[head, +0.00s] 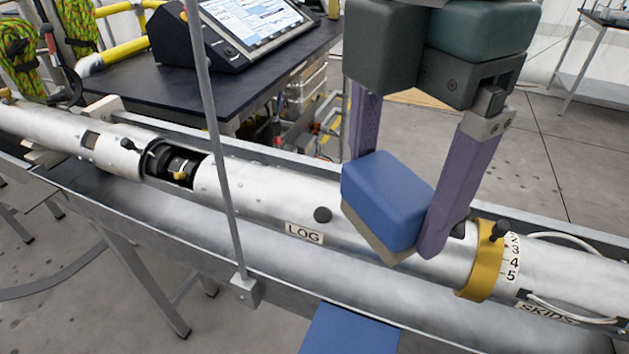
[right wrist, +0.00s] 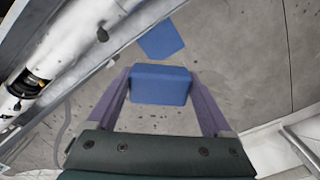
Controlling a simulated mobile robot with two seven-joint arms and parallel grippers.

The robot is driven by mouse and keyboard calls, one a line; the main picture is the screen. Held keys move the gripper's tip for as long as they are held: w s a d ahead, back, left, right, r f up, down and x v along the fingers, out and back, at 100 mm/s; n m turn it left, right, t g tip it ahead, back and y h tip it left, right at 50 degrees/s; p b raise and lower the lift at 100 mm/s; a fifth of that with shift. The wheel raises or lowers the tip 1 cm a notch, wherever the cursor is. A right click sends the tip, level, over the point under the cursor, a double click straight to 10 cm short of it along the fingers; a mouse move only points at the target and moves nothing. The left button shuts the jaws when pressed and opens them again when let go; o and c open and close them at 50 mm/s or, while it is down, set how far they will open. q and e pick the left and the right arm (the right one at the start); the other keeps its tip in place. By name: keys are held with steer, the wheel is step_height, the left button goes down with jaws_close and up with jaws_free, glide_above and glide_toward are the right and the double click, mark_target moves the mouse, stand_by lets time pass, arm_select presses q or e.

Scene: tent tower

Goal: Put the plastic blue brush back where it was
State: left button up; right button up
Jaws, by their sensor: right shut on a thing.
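The blue brush (head: 388,199) is a block with a blue top and a tan underside. My right gripper (head: 392,205) is shut on it, with one purple finger on each side, and holds it tilted in front of the metal tube. The brush also shows between the fingers in the right wrist view (right wrist: 161,85). A flat blue surface (head: 349,332) lies lower, at the bottom edge of the head view, and appears beyond the brush in the right wrist view (right wrist: 161,39). My left gripper is not in view.
A long silver tube (head: 265,196) marked LOG lies in a metal trough (head: 160,222). A thin upright rod (head: 215,130) stands at the trough's near edge. A dark table (head: 150,72) with a screen (head: 252,22) stands behind. Grey floor shows below the trough.

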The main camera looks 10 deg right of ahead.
mark_target(377, 233)
steer(key=f+n, duration=0.1)
steer(key=f+n+b, duration=0.1)
steer(key=a+f+n, duration=0.1)
steer(key=f, duration=0.1)
steer(key=shift+s, duration=0.35)
step_height(377, 233, down, 16)
steer(key=b, duration=0.3)
arm_select(q)
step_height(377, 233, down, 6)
steer(key=b, duration=0.1)
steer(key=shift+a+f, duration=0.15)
arm_select(e)
steer(key=shift+f, duration=1.8)
steer(key=shift+f, duration=0.15)
steer(key=o, duration=1.1)
